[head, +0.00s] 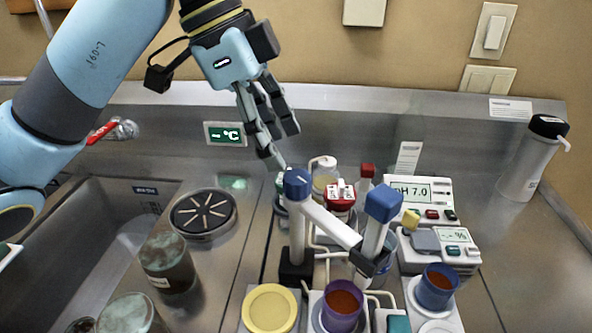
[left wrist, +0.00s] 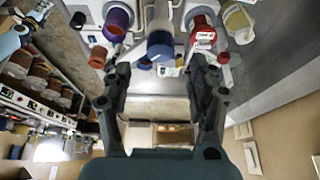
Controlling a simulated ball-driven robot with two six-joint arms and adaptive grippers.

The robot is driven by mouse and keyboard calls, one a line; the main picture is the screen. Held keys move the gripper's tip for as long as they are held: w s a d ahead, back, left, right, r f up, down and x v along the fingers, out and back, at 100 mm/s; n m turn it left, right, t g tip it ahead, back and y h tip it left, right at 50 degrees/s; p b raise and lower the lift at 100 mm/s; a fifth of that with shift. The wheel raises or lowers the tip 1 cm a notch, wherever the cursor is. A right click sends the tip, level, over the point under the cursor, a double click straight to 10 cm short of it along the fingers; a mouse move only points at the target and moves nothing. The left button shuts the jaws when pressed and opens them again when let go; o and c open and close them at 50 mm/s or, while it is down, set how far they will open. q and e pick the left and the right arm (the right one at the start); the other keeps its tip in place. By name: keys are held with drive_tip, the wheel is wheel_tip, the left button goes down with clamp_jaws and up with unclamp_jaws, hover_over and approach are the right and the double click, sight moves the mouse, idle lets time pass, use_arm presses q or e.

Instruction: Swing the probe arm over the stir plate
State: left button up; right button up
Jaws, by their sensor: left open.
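The probe arm (head: 328,222) is a white bar running from a blue-capped post (head: 297,215) on a black foot to a second blue-capped upright (head: 378,222) at its right end. That end stands behind a purple cup (head: 343,300) on a white base. I cannot tell for certain which white unit is the stir plate. My left gripper (head: 280,140) is open and empty, above and behind the post, apart from it. In the left wrist view a blue cap (left wrist: 160,46) lies beyond the open fingers (left wrist: 162,82). My right gripper is not in view.
Red-capped bottles (head: 341,200) crowd behind the arm. A pH meter (head: 420,196), a second meter (head: 440,247) and a blue cup (head: 436,288) stand at right. A yellow lid (head: 270,309) lies in front.

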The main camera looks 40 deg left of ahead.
sight(295, 176)
use_arm(q)
drive_tip(key=x, duration=0.5)
drive_tip(key=shift+d+f, duration=0.1)
drive_tip(key=shift+f, duration=0.2)
drive_tip(key=shift+w+d+f, duration=0.1)
drive_tip(key=shift+f, duration=0.2)
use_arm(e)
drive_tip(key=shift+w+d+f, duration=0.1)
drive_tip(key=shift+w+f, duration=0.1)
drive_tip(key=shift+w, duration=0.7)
use_arm(q)
drive_tip(key=shift+c, duration=0.7)
clamp_jaws()
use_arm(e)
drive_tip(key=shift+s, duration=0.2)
